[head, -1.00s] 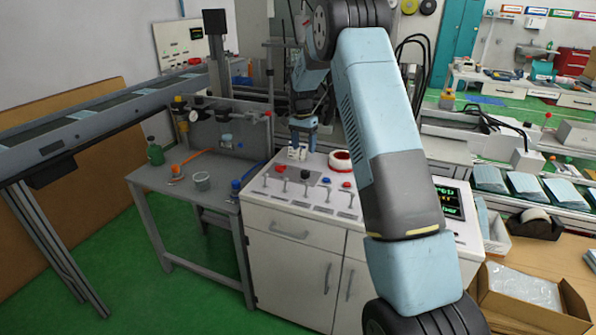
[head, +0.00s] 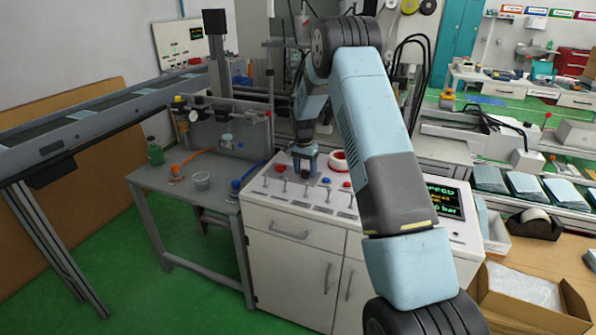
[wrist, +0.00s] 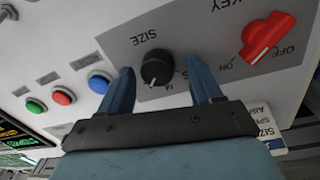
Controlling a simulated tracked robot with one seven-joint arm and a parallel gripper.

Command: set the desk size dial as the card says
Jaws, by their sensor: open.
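The size dial is a black round knob (wrist: 156,68) with a white pointer mark, on a grey panel labelled SIZE in the wrist view. Its pointer is turned toward the letter M; another letter beside it is partly hidden by a finger. My gripper (wrist: 157,88) is open, with one blue finger on each side of the knob and gaps showing. In the head view my gripper (head: 304,172) is over the white desk (head: 262,205), and the knob is hidden there. A card (wrist: 268,130) with SIZE print is partly hidden behind my gripper in the wrist view.
A red key switch (wrist: 267,38) marked ON and OFF sits beside the dial. Blue (wrist: 98,82), red (wrist: 63,97) and green (wrist: 35,106) buttons lie on the other side. A red ring-shaped control (head: 339,160) and several upright toggle levers stand on the desk near my gripper.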

